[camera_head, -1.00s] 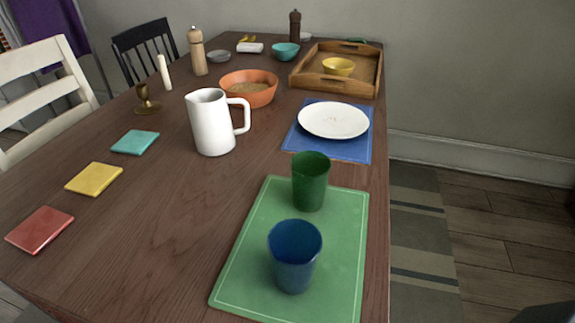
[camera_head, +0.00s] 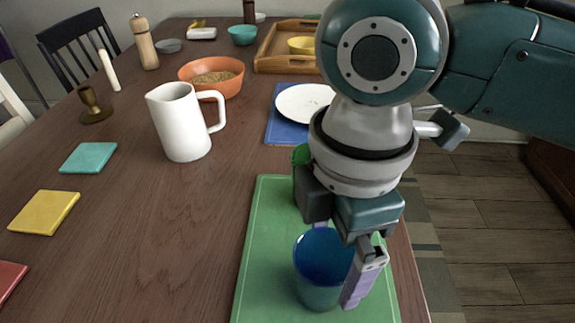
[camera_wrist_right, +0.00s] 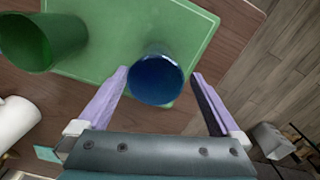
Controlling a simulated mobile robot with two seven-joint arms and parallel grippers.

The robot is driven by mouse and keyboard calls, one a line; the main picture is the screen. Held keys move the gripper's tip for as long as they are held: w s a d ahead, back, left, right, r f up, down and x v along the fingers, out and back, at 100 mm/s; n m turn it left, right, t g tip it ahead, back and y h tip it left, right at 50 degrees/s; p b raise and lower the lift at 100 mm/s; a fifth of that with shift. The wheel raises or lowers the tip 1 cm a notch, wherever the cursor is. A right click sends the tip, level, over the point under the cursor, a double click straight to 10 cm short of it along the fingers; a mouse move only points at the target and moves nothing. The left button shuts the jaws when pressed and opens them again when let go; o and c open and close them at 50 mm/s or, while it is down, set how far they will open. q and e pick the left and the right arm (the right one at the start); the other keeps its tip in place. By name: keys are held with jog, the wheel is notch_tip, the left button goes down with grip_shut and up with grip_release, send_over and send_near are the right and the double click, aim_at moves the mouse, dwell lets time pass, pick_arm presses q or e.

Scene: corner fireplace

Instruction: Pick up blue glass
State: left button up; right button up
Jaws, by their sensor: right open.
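The blue glass (camera_head: 318,275) stands upright on the green placemat (camera_head: 262,230), near its front. My right gripper (camera_head: 350,262) is at the glass in the head view, with one finger showing at the glass's right side. In the right wrist view, the blue glass (camera_wrist_right: 156,78) shows between the two open fingers of my right gripper (camera_wrist_right: 160,85), near their tips, with gaps on both sides. The green glass (camera_wrist_right: 38,40) stands beside it at the left of the wrist view. In the head view the green glass (camera_head: 300,155) is mostly hidden behind my right arm. My left gripper is not in view.
A white pitcher (camera_head: 182,125) and an orange bowl (camera_head: 213,75) stand farther back. A white plate (camera_head: 300,102) sits on a blue placemat (camera_head: 275,127). Teal, yellow and red coasters lie at the left. The table's right edge is close to the green placemat.

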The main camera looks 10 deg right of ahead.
aim_at(322, 271)
jog(key=f, duration=0.2)
jog(key=f+b, duration=0.1)
jog(key=f, duration=0.2)
jog(key=shift+w+a+f+b, duration=0.2)
jog(key=shift+a+f+b, duration=0.15)
jog(key=shift+f+b, duration=0.05)
jog(key=shift+r, duration=0.1)
jog(key=c, duration=1.4)
